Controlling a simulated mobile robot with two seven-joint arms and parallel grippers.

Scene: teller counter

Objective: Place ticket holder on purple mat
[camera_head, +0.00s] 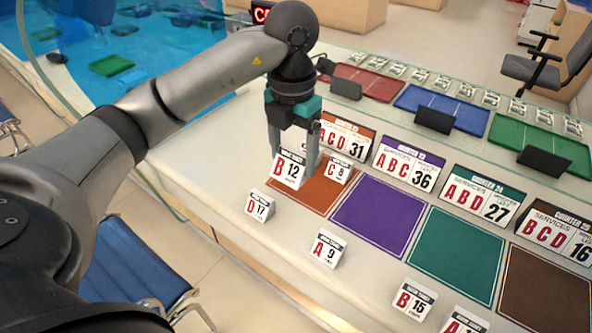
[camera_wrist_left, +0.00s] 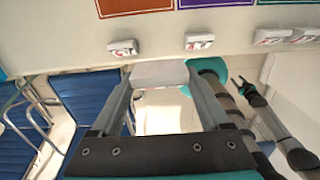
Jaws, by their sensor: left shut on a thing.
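My left gripper (camera_head: 294,154) is shut on a small white ticket holder marked B 12 (camera_head: 288,171). The gripper points down at the left edge of the orange mat. The held holder (camera_wrist_left: 160,73) also shows between the fingertips in the left wrist view. I cannot tell how high it is above the counter. The purple mat (camera_head: 376,217) lies to the right of the orange mat, and no holder stands on it. Other ticket holders are C 8 (camera_head: 337,170) beside the gripper, D 17 (camera_head: 260,206), A 9 (camera_head: 326,250) and B 15 (camera_head: 415,300).
The orange mat (camera_head: 312,196), green mat (camera_head: 455,255) and brown mat (camera_head: 545,288) flank the purple one. Upright signs stand behind the mats, including ABC 36 (camera_head: 408,166). Glass and coloured trays lie beyond. Bare counter (camera_head: 290,240) lies in front.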

